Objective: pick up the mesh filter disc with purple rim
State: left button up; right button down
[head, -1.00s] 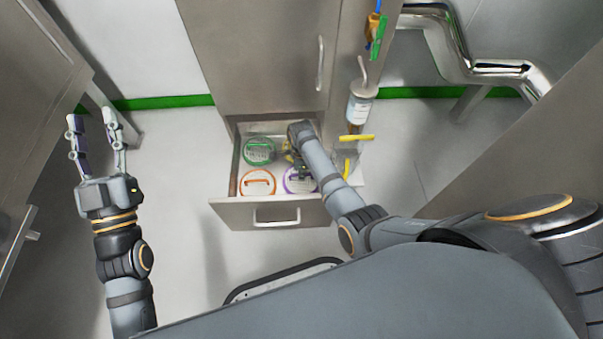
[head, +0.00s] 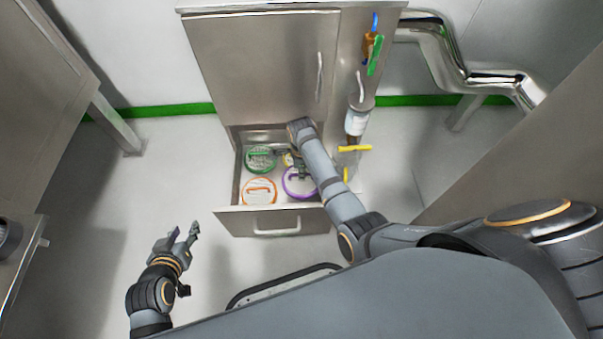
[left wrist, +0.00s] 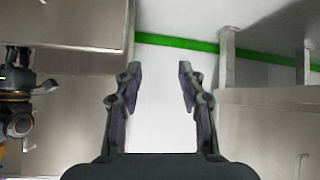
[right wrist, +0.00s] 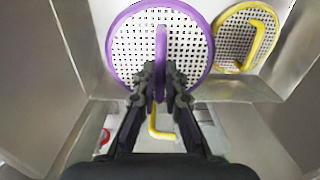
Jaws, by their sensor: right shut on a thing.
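The mesh filter disc with purple rim (right wrist: 120,55) shows large in the right wrist view, with a purple handle (right wrist: 161,45) standing up across its mesh. My right gripper (right wrist: 161,82) is shut on that handle. In the head view the purple-rimmed disc (head: 294,184) is at the front right of the open drawer (head: 230,224), partly hidden by my right arm. I cannot tell whether the disc still touches the drawer floor. My left gripper (head: 184,233) is open and empty, left of the drawer in the head view; its spread fingers (left wrist: 160,85) show in the left wrist view.
The drawer also holds an orange-rimmed disc (head: 259,191), a green-rimmed disc (head: 260,158) and a yellow-rimmed disc (right wrist: 232,40). A labelled bottle (head: 358,115) and hanging tools (head: 374,48) are on the cabinet's right side.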

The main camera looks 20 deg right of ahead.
notch_tip(320, 180, up, 3)
jog(key=shift+r+p, duration=0.2)
jog(key=shift+p, duration=0.6)
notch_tip(320, 180, up, 5)
jog(key=shift+p, duration=1.1)
pick_arm(q)
jog(key=s+f+g, duration=0.3)
jog(key=s+g, duration=0.3)
jog(key=s, duration=0.3)
jog(key=shift+s+a+f+g, duration=0.15)
jog(key=shift+g, duration=0.15)
pick_arm(e)
jog(key=shift+r, duration=0.35)
